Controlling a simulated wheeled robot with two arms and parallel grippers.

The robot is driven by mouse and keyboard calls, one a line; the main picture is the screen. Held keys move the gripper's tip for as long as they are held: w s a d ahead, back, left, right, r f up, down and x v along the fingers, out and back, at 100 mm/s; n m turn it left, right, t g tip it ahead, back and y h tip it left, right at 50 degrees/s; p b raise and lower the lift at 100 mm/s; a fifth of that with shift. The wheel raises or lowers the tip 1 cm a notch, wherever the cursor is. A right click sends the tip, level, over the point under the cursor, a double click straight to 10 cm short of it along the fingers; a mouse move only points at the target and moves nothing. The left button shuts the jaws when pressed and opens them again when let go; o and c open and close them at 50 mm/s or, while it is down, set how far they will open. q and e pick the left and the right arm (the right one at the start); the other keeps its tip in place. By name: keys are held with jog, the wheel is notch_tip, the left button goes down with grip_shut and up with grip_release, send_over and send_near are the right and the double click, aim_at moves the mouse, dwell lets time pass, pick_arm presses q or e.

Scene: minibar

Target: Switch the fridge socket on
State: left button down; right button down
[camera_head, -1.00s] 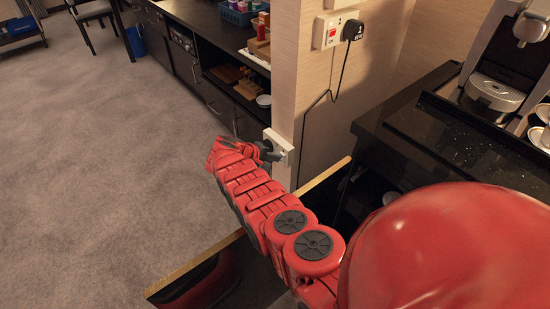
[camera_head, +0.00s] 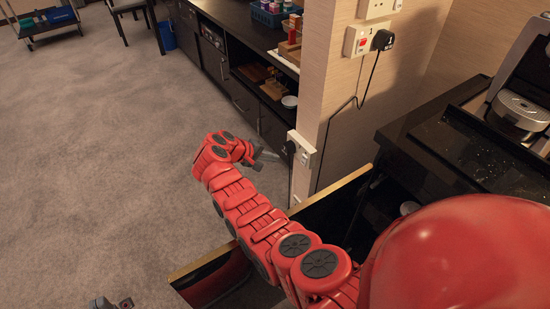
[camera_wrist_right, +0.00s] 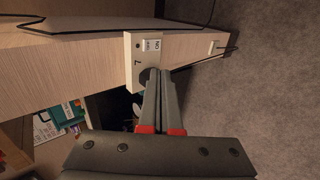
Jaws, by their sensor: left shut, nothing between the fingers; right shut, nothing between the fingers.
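A low white socket (camera_head: 303,149) sits on the narrow end of the partition wall, with a dark plug in it. The right wrist view shows this socket (camera_wrist_right: 145,50) sideways, with a small white switch (camera_wrist_right: 153,46) above the dark plug. My right gripper (camera_head: 272,156) is shut and empty, just left of the socket and seemingly apart from it. In the right wrist view its fingertips (camera_wrist_right: 157,74) overlap the plug, partly hiding it; whether they touch cannot be told. My left gripper (camera_head: 116,302) shows only partly at the bottom left edge.
A higher socket (camera_head: 362,42) with a red switch and black plug is on the wall, its cable (camera_head: 352,100) hanging down. A dark counter with a coffee machine (camera_head: 520,105) stands right. A wood-edged dark panel (camera_head: 205,263) is below my right arm. Carpet at left is open.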

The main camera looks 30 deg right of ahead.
jog(key=shift+a+f+p, duration=0.15)
jog(key=shift+f+p, duration=0.25)
jog(key=shift+f, duration=0.3)
jog(key=b, duration=0.8)
send_near(304, 160)
jog(key=a+f+x, duration=0.1)
jog(key=x, duration=0.6)
jog(key=shift+w+f, duration=0.15)
jog(key=shift+f, duration=0.1)
